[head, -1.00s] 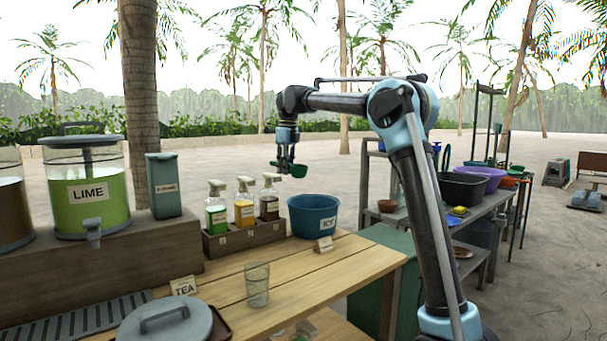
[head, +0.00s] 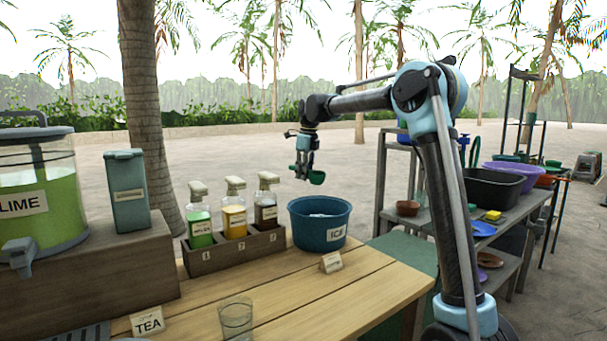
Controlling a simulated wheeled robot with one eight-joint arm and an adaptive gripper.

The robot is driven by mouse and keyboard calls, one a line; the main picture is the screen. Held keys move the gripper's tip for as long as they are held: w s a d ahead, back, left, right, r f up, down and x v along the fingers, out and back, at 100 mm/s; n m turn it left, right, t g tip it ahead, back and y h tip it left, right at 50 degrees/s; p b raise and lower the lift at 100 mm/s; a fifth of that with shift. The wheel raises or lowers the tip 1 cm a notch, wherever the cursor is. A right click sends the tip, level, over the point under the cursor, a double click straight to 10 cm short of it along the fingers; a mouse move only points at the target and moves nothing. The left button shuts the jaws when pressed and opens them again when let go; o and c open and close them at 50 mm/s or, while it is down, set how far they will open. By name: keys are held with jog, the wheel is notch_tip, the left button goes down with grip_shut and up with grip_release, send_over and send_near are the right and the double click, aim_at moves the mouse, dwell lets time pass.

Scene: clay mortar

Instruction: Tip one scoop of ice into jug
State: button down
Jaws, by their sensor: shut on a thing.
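My gripper (head: 302,170) is shut on a small green scoop (head: 317,177) and holds it in the air above the blue tub. Whether the scoop holds ice cannot be told. The round blue tub (head: 318,234), labelled ICE, stands at the bench's far end with pale ice (head: 320,214) showing inside. A clear, empty-looking glass vessel (head: 236,320) stands at the front of the bench, cut by the lower picture edge. I cannot tell whether this is the jug; no other jug is clear in view.
A wooden rack (head: 235,250) with several spray-topped bottles stands left of the tub. The lime dispenser (head: 38,195) and a grey-green canister (head: 127,190) stand on a raised block at left. A small sign (head: 331,262) and the TEA card (head: 147,322) stand on the bench.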

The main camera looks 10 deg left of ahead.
aim_at(311, 172)
jog(key=shift+s+d+f+t+y, duration=0.75)
jog(key=shift+f+y, duration=2.45)
jog(key=shift+f, duration=4.75)
jog(key=shift+s+d, duration=0.6)
jog(key=shift+d, duration=1.9)
jog(key=r+h, duration=0.1)
jog(key=r, duration=0.3)
jog(key=a+r+h, duration=0.1)
jog(key=r, duration=0.4)
jog(key=a+r+h, duration=0.1)
jog(key=r, duration=0.3)
jog(key=shift+w+r+g, duration=0.25)
jog(key=shift+w, duration=0.05)
jog(key=shift+w+a+r+g+h, duration=0.15)
jog(key=shift+a+r+g+h, duration=0.2)
jog(key=shift+r+h, duration=0.45)
jog(key=shift+w+a+r+g+h, duration=0.2)
jog(key=shift+a+r+h, duration=0.25)
jog(key=shift+h, duration=0.65)
